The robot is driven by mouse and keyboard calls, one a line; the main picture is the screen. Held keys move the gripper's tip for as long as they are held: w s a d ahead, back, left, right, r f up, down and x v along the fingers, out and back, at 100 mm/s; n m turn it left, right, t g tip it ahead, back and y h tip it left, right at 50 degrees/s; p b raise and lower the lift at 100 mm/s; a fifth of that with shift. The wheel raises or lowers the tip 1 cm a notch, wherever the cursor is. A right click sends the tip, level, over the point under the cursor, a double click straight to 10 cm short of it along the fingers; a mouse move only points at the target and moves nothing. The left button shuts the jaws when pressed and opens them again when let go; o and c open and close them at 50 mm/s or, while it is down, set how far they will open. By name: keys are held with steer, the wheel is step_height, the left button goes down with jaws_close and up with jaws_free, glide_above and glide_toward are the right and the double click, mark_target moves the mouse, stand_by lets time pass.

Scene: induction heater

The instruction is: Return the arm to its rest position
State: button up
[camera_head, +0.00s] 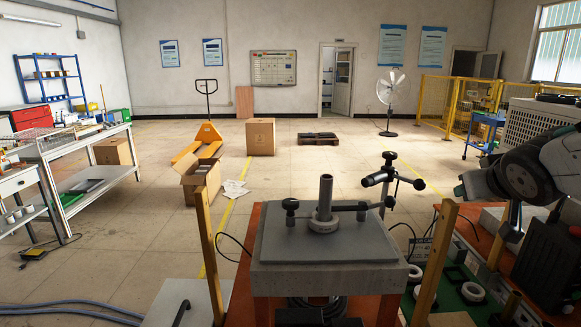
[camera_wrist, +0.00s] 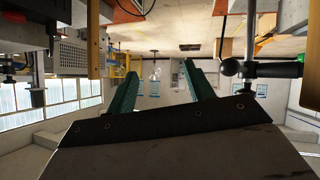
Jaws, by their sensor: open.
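My gripper (camera_wrist: 160,70) shows in the wrist view with its two green fingers spread apart and nothing between them. That view is upside down. In the head view my arm (camera_head: 530,170) is folded at the right edge, to the right of the heater bench and apart from it. The induction heater (camera_head: 330,253) has a grey top with a dark upright post. A pale ring (camera_head: 323,223) sits around the foot of the post. A black jointed rod (camera_head: 384,178) stands at the back right of the heater.
A wooden post (camera_head: 436,255) stands between the heater and my arm. More pale rings (camera_head: 473,292) lie on a green surface at the lower right. Cardboard boxes (camera_head: 260,137), a yellow pallet jack (camera_head: 205,140) and a fan (camera_head: 391,92) stand farther back. The middle floor is largely clear.

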steer(key=s+a+f+g+y, duration=0.1)
steer(key=s+a+f+g, duration=0.1)
steer(key=s, duration=0.6)
steer(key=s+a+f+g+y, duration=0.1)
steer(key=s+a+f+g, duration=0.2)
steer(key=s, duration=0.5)
steer(key=s+a+f+g+y, duration=0.1)
steer(key=s+a+f+g, duration=0.2)
steer(key=s, duration=0.5)
steer(key=shift+s+a+g, duration=0.3)
steer(key=shift+a+g, duration=0.5)
steer(key=shift+a, duration=0.45)
